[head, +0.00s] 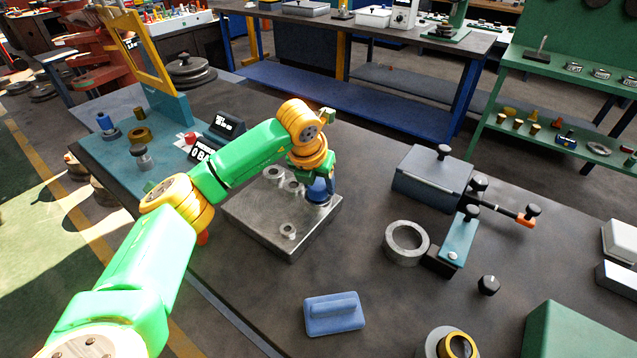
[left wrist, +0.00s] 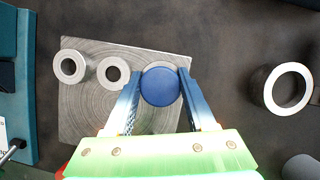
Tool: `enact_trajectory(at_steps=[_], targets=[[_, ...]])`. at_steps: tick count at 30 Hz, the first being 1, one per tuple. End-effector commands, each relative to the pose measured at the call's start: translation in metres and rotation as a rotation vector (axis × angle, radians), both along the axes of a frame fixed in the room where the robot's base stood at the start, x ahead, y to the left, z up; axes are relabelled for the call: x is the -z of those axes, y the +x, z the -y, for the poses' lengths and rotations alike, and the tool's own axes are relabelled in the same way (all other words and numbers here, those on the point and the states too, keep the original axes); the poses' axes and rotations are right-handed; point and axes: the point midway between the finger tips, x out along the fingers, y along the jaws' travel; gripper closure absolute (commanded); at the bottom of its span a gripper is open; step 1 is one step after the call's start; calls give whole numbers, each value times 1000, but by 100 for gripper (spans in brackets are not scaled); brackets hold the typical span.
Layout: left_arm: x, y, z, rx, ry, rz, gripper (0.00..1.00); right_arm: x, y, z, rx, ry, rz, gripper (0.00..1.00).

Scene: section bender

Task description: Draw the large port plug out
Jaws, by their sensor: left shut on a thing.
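The large port plug is a round blue knob (left wrist: 160,88) at one corner of the grey metal block (left wrist: 85,115). In the left wrist view, my left gripper (left wrist: 160,78) has one blue finger on each side of the plug and is shut on it. In the head view the plug (head: 317,198) shows dark blue under my left gripper (head: 321,183), at the block's (head: 260,222) far right corner. The plug hides its own port, so I cannot tell how deep it sits. My right gripper is out of view.
A metal ring (head: 388,245) and a blue-grey box with a black knob (head: 430,180) stand to the right. A blue handled pad (head: 334,314) lies in front. A dark display unit (head: 224,127) and a yellow frame (head: 165,75) stand behind left. Bare bench lies between block and ring.

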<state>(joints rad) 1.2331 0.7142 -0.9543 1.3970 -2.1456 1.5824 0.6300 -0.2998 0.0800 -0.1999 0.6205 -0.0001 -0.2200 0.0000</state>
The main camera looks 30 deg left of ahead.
Motion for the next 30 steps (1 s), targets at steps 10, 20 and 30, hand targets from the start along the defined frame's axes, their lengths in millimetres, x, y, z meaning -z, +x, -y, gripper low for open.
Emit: enact_trajectory(at_steps=[10, 20, 30], targets=[[-28, 0, 0, 0, 0, 1, 97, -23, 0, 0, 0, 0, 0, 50], [-65, 0, 0, 0, 0, 0, 97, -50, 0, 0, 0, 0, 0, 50], [-64, 0, 0, 0, 0, -1, 97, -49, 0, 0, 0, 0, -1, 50]])
